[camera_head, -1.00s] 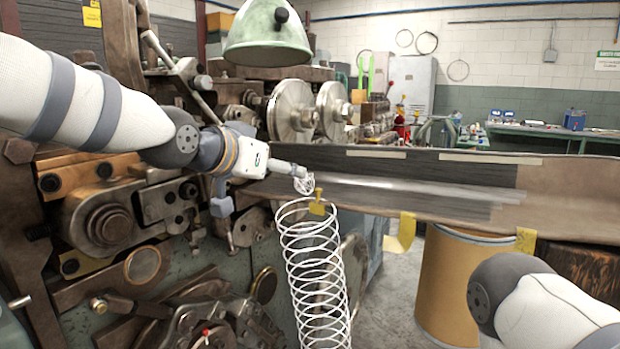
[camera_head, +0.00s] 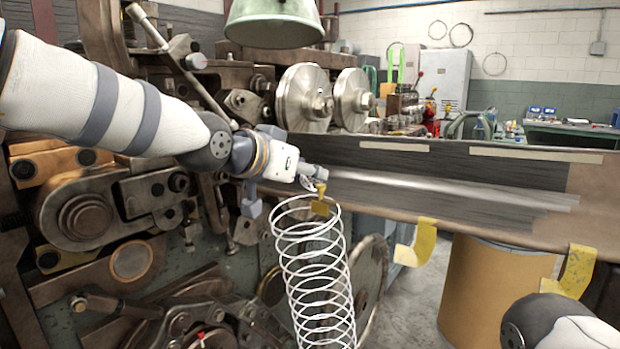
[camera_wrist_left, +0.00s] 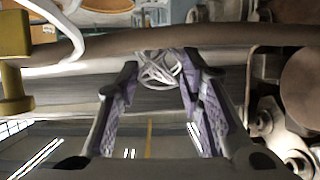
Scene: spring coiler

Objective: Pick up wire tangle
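The wire tangle (camera_wrist_left: 160,68) is a small clump of pale looped wire. In the left wrist view it sits between the tips of my left gripper (camera_wrist_left: 160,72), whose two purple-padded fingers are spread apart on either side of it. Whether either finger touches it I cannot tell. In the head view my left gripper (camera_head: 312,176) reaches in from the left, over the brown-edged trough (camera_head: 450,195). The tangle (camera_head: 308,185) there is small and partly hidden by the gripper. My right gripper is out of view; only part of my right arm shows at lower right.
The coiler machine (camera_head: 130,215) fills the left side. A green lamp shade (camera_head: 270,22) hangs above. A brown drum (camera_head: 490,290) stands under the trough.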

